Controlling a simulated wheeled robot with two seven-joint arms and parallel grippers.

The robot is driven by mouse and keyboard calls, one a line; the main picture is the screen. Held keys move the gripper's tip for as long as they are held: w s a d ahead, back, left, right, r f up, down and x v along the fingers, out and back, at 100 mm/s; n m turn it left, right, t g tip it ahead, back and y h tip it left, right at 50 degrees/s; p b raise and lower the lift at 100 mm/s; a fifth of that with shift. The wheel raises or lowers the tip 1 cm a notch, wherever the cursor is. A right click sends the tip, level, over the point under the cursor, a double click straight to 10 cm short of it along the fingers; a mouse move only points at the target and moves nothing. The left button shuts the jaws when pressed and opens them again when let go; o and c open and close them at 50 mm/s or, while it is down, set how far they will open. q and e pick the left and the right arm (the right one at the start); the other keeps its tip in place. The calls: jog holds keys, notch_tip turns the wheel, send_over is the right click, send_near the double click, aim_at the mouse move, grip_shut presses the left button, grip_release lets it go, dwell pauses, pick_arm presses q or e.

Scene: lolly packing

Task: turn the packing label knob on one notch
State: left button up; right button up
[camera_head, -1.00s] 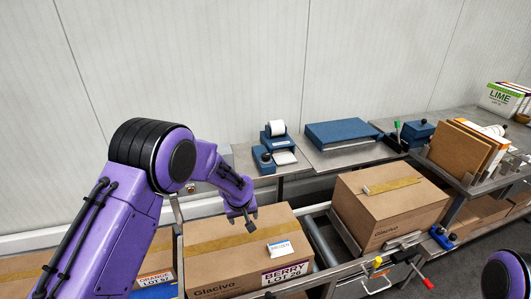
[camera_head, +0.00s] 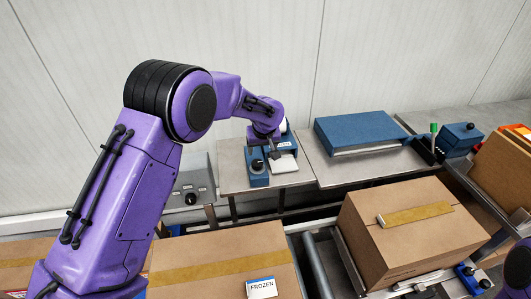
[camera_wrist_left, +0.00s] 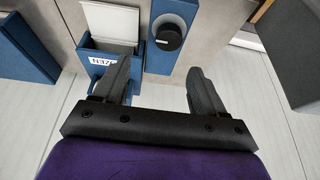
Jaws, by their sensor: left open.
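A black round knob (camera_head: 257,164) sits on top of a narrow blue block (camera_head: 258,181) at the front of the back bench. The left wrist view shows the knob (camera_wrist_left: 168,38) beyond the fingertips, to the right of their middle. My left gripper (camera_head: 274,153) points down close to the blue label unit (camera_head: 290,141) beside the knob. It is open and empty, its fingers (camera_wrist_left: 157,72) wide apart and not visibly touching the knob. The wrist view shows a white tag (camera_wrist_left: 104,60) reading roughly "N37" on the unit's front. My right gripper is out of view.
A grey box with another black knob (camera_head: 191,199) stands left of the bench. A large blue flat machine (camera_head: 360,130) stands right. Cardboard boxes, one with a "FROZEN" label (camera_head: 262,288), lie on the conveyor in front.

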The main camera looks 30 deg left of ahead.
aim_at(258, 161)
pick_arm(q)
jog(key=f, duration=0.1)
jog(key=a+f+p, duration=0.1)
jog(key=f, duration=0.1)
jog(key=a+f+p, duration=0.1)
jog(key=f, duration=0.1)
jog(key=shift+s, duration=0.35)
jog(key=f, duration=0.1)
jog(key=w+f, duration=0.2)
jog(key=shift+w+a+f, duration=0.25)
jog(key=shift+a+f, duration=0.05)
jog(key=shift+f, duration=0.1)
jog(key=shift+s+r, duration=0.35)
jog(key=shift+s, duration=0.05)
jog(key=shift+c, duration=1)
jog(key=shift+d, duration=0.1)
jog(key=c, duration=0.9)
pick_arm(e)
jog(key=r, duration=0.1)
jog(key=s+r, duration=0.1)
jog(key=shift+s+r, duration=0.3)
